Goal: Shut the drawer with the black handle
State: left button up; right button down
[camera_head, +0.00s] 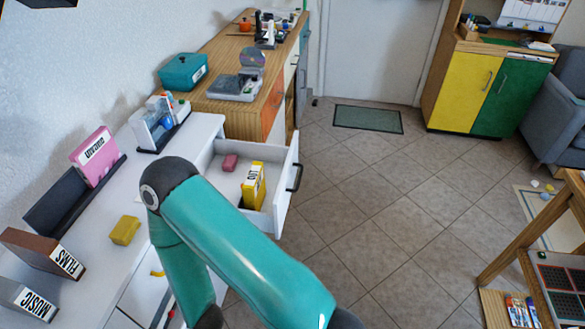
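The white drawer (285,190) stands pulled out from the white cabinet (180,150), with its black handle (295,178) on the front panel facing right. Inside the drawer are a yellow box (253,186) with a lettered white label and a small pink block (230,162). One of my teal arms crosses the lower middle of the view and hides the drawer's near part. Neither of my grippers shows, so I cannot see what they hold or how far they are from the handle.
On the white top stand a yellow block (125,230), a pink box (94,155), a brown box (42,253) and a grey box (27,299). A wooden counter (225,60) adjoins the cabinet beyond. Tiled floor (360,200) right of the drawer is clear. A wooden table (535,235) stands far right.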

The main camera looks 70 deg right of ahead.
aim_at(280, 163)
jog(key=z, duration=0.2)
jog(key=k, duration=0.5)
jog(key=z, duration=1)
jog(key=i, duration=0.7)
jog(key=u, duration=0.05)
